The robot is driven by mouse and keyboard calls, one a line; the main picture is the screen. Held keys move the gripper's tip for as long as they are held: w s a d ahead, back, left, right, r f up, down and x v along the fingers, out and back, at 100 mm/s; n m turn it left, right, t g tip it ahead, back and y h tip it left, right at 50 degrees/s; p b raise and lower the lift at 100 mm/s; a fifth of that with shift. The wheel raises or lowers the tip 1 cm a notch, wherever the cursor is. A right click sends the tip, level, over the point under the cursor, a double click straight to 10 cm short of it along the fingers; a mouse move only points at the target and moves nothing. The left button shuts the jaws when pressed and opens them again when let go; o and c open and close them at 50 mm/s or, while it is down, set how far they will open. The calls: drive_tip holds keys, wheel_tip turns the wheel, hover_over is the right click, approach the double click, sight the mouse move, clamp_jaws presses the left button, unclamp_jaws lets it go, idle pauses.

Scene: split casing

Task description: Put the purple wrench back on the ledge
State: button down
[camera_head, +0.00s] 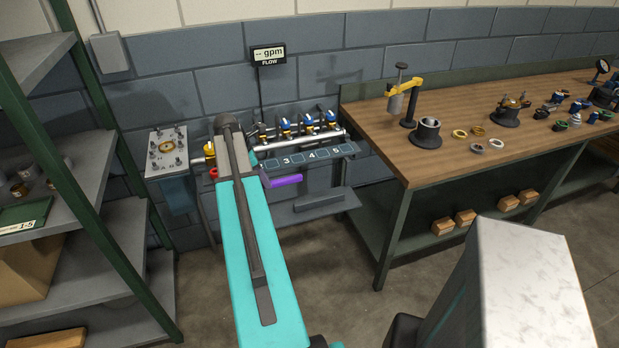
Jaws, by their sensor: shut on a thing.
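The purple wrench (286,181) shows as a short purple bar sticking out to the right from behind my arm, in front of the wall below the numbered strip. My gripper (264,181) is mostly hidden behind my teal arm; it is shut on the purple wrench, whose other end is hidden. A grey ledge (320,203) projects low on the wall, below and to the right of the wrench. The wrench appears apart from it, though the depth between them is hard to judge.
A pipe manifold (322,139) with several blue-and-yellow valves runs above the numbered strip (322,154). A metal casing block (167,151) stands left of my arm. A wooden workbench (450,165) with parts is at right, and a green-framed shelf (75,235) at left.

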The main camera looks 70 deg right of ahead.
drive_tip(key=s+d+f, duration=0.1)
drive_tip(key=s+d, duration=0.6)
drive_tip(key=s, duration=0.6)
drive_tip(key=shift+s+d, duration=0.2)
drive_tip(key=shift+s, duration=0.2)
drive_tip(key=shift+f, duration=0.2)
drive_tip(key=shift+w+f+b, duration=0.1)
drive_tip(key=shift+f+b, duration=2.45)
drive_tip(key=shift+f, duration=0.65)
drive_tip(key=c, duration=1.6)
unclamp_jaws()
drive_tip(key=shift+r, duration=0.1)
